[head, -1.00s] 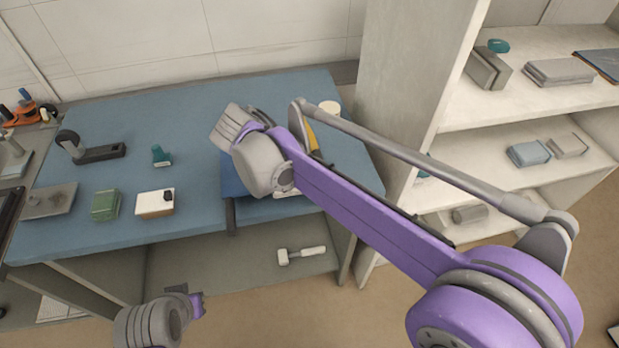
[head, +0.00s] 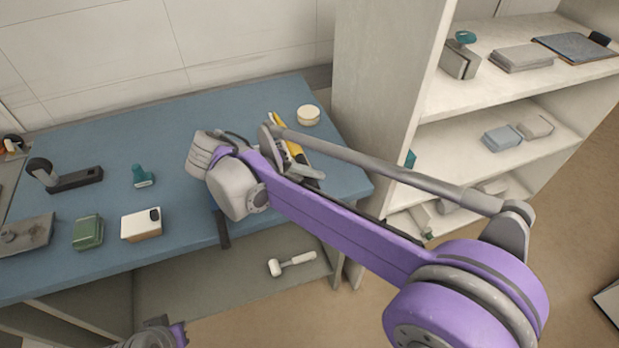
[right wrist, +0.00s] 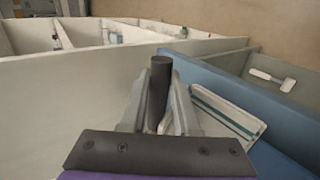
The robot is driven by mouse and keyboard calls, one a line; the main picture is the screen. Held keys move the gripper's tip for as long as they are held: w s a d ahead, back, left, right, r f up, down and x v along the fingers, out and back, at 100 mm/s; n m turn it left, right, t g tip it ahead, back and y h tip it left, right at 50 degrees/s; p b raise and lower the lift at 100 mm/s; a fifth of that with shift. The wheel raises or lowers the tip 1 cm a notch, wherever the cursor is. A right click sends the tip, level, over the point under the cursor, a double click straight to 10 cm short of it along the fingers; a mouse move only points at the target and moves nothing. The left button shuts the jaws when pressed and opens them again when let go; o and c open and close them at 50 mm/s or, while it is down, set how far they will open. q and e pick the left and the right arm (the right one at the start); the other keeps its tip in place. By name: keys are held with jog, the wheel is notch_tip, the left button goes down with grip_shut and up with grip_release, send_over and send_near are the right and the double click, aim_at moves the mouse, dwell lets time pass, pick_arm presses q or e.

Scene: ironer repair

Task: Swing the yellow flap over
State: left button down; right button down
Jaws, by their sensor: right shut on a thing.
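The yellow flap (head: 294,148) shows in the head view as a narrow slanted strip behind my right arm, on the right part of the blue workbench. My arm hides much of it and of the device around it. In the right wrist view, my right gripper (right wrist: 159,100) is shut on a dark upright cylindrical handle (right wrist: 161,72), with a grey finger on each side. I cannot tell from these frames how the handle joins the flap. In the head view the right gripper's fingertips are hard to make out among the grey parts. Only a piece of my left arm shows at the bottom edge.
The blue workbench (head: 185,190) carries a white box (head: 141,226), a green box (head: 88,232), a teal item (head: 142,178) and a round cream container (head: 308,115). A pale shelf unit (head: 385,100) stands close on the right. A mallet (head: 292,263) lies on the lower shelf.

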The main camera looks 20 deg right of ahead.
jog(key=shift+a+f, duration=0.3)
